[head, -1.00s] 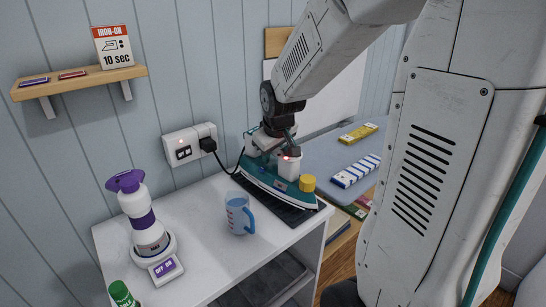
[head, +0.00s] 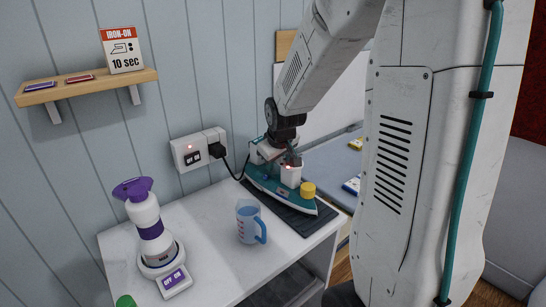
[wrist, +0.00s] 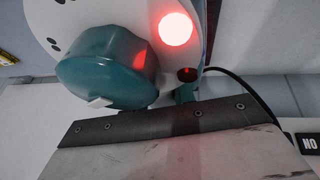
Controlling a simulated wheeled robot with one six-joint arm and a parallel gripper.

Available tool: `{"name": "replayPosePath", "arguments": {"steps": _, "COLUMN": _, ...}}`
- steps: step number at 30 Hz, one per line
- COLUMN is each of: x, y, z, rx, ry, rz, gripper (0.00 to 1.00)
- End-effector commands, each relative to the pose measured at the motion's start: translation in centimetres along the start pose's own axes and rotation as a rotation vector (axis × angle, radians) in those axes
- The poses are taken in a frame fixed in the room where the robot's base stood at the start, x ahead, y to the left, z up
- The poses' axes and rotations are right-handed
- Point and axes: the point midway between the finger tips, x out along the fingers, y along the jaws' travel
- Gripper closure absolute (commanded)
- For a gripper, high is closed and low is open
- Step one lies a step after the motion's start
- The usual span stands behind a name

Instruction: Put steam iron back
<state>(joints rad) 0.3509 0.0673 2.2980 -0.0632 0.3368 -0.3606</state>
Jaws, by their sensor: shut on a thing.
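The steam iron (head: 290,175), teal and white with a yellow cap near its front, is at the far right end of the white counter, over a dark mat (head: 297,222). It looks level, with its tip toward the lower right; whether its sole touches the mat I cannot tell. My gripper (head: 290,160) is shut on the iron from above, at its upper part. In the wrist view, a teal knob and white body of the iron (wrist: 108,68) fill the upper left, close up.
A plugged wall socket (head: 198,149) with a black cord running to the iron is behind the counter. A grey-blue board (head: 330,160) lies to the right, partly behind my arm.

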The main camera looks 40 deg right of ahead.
Motion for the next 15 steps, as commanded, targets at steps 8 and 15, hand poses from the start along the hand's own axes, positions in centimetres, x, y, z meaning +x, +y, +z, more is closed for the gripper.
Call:
{"name": "replayPosePath", "arguments": {"steps": 8, "x": 0.16, "y": -0.12, "z": -0.04, "rx": -0.002, "ry": 0.002, "rz": 0.000, "gripper": 1.00}}
{"name": "replayPosePath", "arguments": {"steps": 15, "x": 0.20, "y": -0.22, "z": 0.04, "rx": -0.002, "ry": 0.000, "rz": -0.001, "gripper": 0.53}}
